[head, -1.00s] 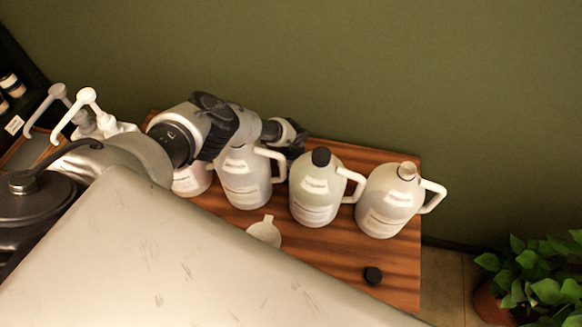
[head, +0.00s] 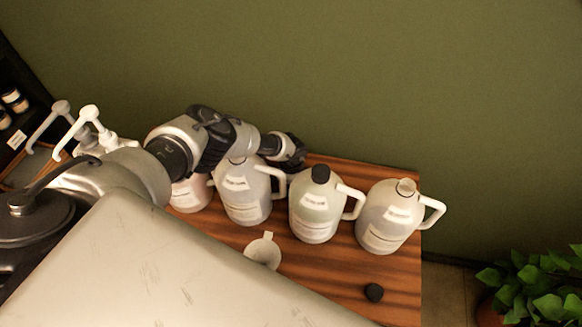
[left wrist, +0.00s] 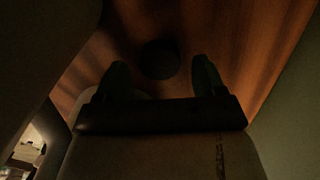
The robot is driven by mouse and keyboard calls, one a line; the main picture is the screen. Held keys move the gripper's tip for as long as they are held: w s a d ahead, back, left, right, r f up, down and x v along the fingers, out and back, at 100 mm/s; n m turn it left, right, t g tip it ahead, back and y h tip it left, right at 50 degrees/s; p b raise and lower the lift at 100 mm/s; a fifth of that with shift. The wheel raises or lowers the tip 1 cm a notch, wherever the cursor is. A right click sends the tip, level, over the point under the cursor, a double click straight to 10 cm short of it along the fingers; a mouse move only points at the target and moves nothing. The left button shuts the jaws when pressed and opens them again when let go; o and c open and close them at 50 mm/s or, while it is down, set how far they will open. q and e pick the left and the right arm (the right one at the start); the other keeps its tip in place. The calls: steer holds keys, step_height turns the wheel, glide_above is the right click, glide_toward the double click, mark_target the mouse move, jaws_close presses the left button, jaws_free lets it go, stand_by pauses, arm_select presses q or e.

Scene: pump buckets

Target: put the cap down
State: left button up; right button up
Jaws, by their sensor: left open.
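My left gripper (head: 288,151) is at the back of the wooden table (head: 399,265), behind the jugs in the head view. Its fingertips are hidden there. In the left wrist view its two fingers (left wrist: 160,78) are spread apart. A dark round cap (left wrist: 160,60) lies on the wood just beyond and between the fingertips, with neither finger seen touching it. That view is dark. Another black cap (head: 374,292) lies at the table's front right. The right gripper is not in view.
A black-capped jug (head: 315,211) and an open-necked jug (head: 388,220) stand at the right. Another jug (head: 245,196) stands below my arm, its top partly hidden. A white funnel (head: 262,251) lies in front. White pumps (head: 90,115) are at the left. A plant (head: 535,285) is at the right.

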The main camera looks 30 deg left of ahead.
arm_select(q)
step_height(320, 180, up, 11)
steer(key=p, duration=0.1)
steer(key=shift+w+r, duration=0.1)
stand_by(0.6)
